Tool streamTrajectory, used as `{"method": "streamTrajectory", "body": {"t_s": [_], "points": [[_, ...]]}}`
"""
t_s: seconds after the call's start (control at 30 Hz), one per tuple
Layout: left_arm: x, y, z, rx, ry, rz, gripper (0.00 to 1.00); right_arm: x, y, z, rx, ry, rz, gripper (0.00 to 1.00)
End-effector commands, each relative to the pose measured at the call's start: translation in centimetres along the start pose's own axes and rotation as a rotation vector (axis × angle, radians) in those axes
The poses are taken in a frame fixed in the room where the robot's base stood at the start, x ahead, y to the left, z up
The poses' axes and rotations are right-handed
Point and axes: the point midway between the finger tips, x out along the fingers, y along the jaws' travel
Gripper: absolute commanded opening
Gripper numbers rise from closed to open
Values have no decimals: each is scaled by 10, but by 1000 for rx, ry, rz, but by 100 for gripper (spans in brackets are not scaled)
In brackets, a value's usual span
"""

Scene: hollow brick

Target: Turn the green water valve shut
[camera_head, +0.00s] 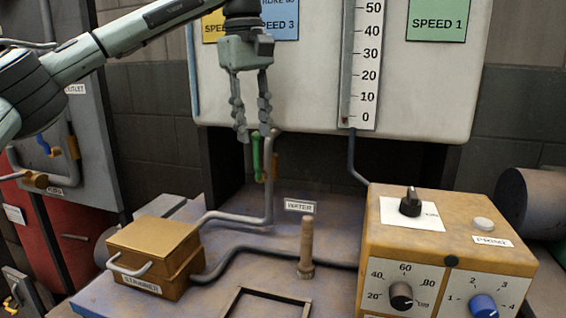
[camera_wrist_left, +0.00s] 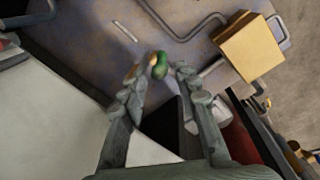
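The green water valve handle (camera_head: 257,157) stands upright on a brass-coloured body (camera_head: 275,166) on the grey pipe below the white panel. My left gripper (camera_head: 254,135) points down just above the handle, with its two fingers apart. In the left wrist view the green handle (camera_wrist_left: 160,66) shows in the gap at the fingertips of the left gripper (camera_wrist_left: 160,72). I cannot tell whether a finger touches it. A "WATER" label (camera_head: 300,206) lies on the bench to the right of the valve. My right gripper is not in view.
A yellow strainer box (camera_head: 153,250) stands front left and a yellow control box (camera_head: 450,245) front right. An upright rod (camera_head: 307,247) rises between them. The white panel (camera_head: 300,95) with a gauge (camera_head: 360,65) is close behind the gripper.

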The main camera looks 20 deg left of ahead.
Motion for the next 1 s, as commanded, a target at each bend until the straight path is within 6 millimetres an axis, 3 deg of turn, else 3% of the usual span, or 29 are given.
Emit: {"method": "streamTrajectory", "body": {"t_s": [0.17,0.6,0.97,1.0], "points": [[12,-1,3,17,-6,-13,31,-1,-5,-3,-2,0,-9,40],[73,-1,4,14,-7,-9,31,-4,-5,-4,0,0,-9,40],[79,-1,4,14,-8,-8,31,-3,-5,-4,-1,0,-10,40],[79,-1,4,14,-8,-8,26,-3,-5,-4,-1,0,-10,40]]}}
